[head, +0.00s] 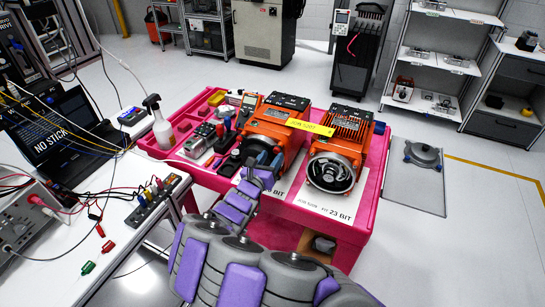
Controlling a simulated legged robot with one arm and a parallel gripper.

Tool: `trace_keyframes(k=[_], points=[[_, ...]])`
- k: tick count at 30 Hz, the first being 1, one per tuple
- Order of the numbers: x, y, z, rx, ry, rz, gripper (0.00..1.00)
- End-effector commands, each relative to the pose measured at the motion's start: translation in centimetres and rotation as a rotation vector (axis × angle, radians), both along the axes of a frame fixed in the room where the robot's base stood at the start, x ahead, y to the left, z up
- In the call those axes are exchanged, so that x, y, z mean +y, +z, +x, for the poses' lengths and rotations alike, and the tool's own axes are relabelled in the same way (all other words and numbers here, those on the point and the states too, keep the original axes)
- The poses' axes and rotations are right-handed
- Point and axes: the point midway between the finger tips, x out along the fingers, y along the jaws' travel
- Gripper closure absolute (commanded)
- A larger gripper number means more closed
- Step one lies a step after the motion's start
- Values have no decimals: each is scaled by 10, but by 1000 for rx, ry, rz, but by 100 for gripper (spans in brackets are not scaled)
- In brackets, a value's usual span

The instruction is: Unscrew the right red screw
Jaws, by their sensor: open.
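Two orange servo motors stand side by side on a pink cart (365,230). The left motor (300,110) has a yellow label across its top, and my gripper (264,161) is in front of its round dark end face. My gripper is open, and its fingers hide part of that face. I cannot tell whether they touch it. The right motor (356,128) shows its open round end (331,172) with metal inside. I cannot make out a red screw on either motor; any at the left motor's face is hidden or too small to see.
A bench with a laptop (55,125), cables and a power strip (153,203) is at left. A grey mat (415,190) lies on the floor at right.

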Motion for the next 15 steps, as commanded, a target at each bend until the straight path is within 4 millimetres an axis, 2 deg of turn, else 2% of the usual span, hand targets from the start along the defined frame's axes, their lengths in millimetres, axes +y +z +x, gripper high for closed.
trace_keyframes(k=[6,15], points=[[-7,0,16,0,-3,-1,52],[-8,0,19,0,-1,-2,52]])
